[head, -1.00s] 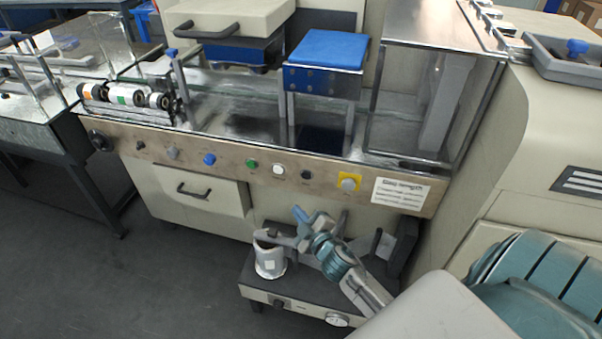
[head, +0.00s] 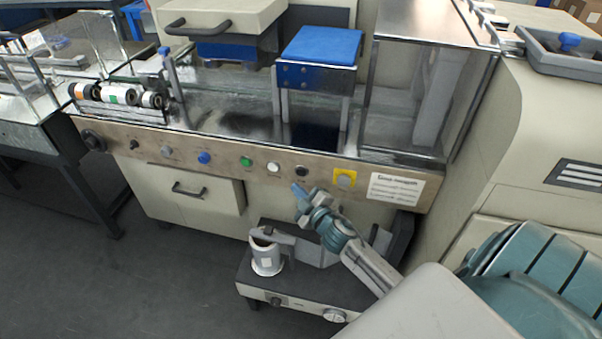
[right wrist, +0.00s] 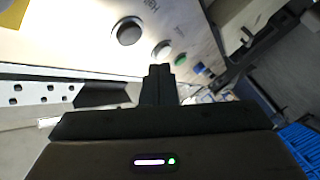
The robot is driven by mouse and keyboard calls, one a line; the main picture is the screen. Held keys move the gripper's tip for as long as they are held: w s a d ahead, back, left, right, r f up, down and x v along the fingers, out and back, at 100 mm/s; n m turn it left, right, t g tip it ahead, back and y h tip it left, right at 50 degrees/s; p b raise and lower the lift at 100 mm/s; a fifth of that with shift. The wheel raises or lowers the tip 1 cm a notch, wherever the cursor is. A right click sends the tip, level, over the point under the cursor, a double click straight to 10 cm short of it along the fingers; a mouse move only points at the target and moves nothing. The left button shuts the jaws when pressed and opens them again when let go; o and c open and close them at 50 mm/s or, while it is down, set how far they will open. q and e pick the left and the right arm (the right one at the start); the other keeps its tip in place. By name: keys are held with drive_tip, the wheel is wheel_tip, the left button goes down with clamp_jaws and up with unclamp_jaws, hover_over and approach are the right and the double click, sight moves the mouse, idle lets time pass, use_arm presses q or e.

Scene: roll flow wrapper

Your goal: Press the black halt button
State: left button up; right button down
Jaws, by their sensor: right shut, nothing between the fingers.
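The black halt button (head: 302,171) sits on the tan control panel (head: 225,160), between the white button (head: 273,167) and a grey button on a yellow plate (head: 344,178). In the right wrist view a dark round button (right wrist: 127,32) stands beyond and left of the fingertips, with partly legible lettering beside it. My right gripper (head: 298,190) is shut and empty, just below the black button in the head view and apart from it. Its closed fingers also show in the right wrist view (right wrist: 160,72). My left gripper is not in view.
A green button (head: 246,161) and a blue button (head: 204,157) lie farther left on the panel. A label sheet (head: 394,187) is at its right. Below the panel stands a low bench unit (head: 300,285) with a white cup-like container (head: 267,260).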

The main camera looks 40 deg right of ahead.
drive_tip(key=shift+w+d, duration=1)
drive_tip(key=shift+d, duration=0.15)
idle(1.3)
drive_tip(key=shift+w+d, duration=0.25)
drive_tip(key=shift+d, duration=0.1)
drive_tip(key=shift+w+d, duration=0.3)
idle(0.7)
drive_tip(key=shift+s+a, duration=0.6)
drive_tip(key=shift+a, duration=0.05)
drive_tip(key=shift+s+a, duration=1.6)
drive_tip(key=shift+a, duration=0.3)
